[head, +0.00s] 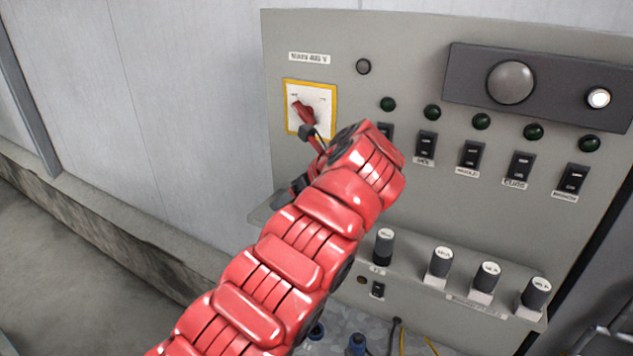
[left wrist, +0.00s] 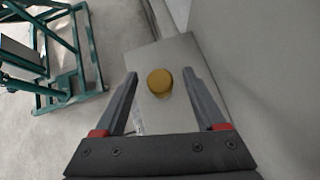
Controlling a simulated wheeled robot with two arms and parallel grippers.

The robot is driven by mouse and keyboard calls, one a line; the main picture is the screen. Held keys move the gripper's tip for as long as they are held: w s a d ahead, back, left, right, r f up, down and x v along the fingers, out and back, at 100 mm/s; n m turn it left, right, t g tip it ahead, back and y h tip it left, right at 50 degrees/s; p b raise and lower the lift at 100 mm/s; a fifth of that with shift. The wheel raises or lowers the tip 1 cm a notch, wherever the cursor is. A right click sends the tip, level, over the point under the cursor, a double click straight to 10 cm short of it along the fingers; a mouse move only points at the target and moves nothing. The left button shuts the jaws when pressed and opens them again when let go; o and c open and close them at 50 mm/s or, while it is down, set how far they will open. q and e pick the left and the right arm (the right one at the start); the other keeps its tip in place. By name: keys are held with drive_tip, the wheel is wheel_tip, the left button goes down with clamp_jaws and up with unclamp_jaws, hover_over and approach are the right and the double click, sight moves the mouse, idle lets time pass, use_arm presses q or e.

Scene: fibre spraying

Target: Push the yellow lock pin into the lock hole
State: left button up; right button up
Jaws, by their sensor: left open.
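The yellow lock pin (left wrist: 159,80) shows in the left wrist view as a round, dark-yellow head against a grey box face. My left gripper (left wrist: 160,73) is open, with one finger on each side of the pin and a visible gap to both. I cannot tell its distance to the pin in depth. In the head view my red left arm reaches up to the panel, and the forearm hides part of it. The pin is not visible there. I cannot make out the lock hole in either view. My right gripper is not in view.
The grey control panel (head: 420,195) carries a red rotary switch (head: 304,113) on a yellow-edged plate, rocker switches, lamps and a ledge of black knobs (head: 441,261). A pale wall (head: 190,100) stands behind. A green metal frame (left wrist: 85,60) stands on the floor in the wrist view.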

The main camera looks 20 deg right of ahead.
use_arm(q)
drive_tip(key=v, duration=1.3)
drive_tip(key=shift+s+d+r+p, duration=0.15)
drive_tip(key=shift+s+p, duration=0.05)
drive_tip(key=shift+p, duration=0.2)
